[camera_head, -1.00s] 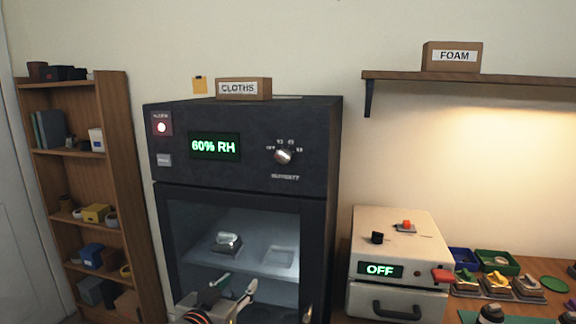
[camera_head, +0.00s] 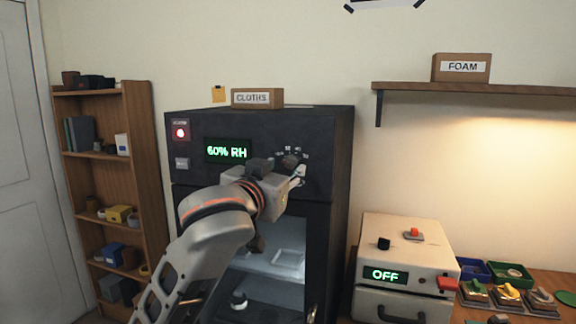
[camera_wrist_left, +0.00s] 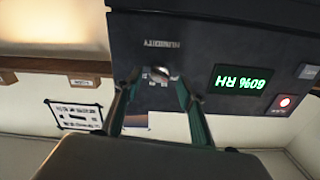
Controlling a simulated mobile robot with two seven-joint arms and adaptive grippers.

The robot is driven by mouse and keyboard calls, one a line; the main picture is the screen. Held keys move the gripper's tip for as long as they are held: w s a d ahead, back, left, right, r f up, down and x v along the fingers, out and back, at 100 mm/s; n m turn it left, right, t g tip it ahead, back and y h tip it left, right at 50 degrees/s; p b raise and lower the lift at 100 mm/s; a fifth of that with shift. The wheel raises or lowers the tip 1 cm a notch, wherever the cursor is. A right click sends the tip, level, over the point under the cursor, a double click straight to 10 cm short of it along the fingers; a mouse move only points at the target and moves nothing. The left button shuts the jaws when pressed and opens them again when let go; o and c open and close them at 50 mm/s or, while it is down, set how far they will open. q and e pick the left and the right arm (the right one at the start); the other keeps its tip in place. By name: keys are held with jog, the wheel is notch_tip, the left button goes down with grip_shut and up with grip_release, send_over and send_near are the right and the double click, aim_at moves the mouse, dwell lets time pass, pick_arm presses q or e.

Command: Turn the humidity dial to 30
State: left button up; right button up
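The dark cabinet (camera_head: 335,190) has a green display (camera_head: 228,150) reading 60% RH. Its humidity dial (camera_head: 290,161) is partly covered by my left gripper (camera_head: 294,174) in the head view. The left wrist view is upside down and shows the dial (camera_wrist_left: 160,73) below the HUMIDITY label. There the two fingers of my left gripper (camera_wrist_left: 157,84) are spread, one on each side of the dial, with nothing held. I cannot tell whether they touch it. The dial's pointer is too small to read. My right gripper is not in view.
A red-lit alarm button (camera_head: 180,132) is at the panel's upper left. A CLOTHS box (camera_head: 257,98) sits on top of the cabinet. A beige unit (camera_head: 410,245) reading OFF stands to the right, below a wall shelf (camera_head: 480,91). A wooden bookshelf (camera_head: 143,170) stands left.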

aim_at(288, 165)
pick_arm(q)
jog(key=shift+x, duration=1.7)
jog(key=c, duration=1.1)
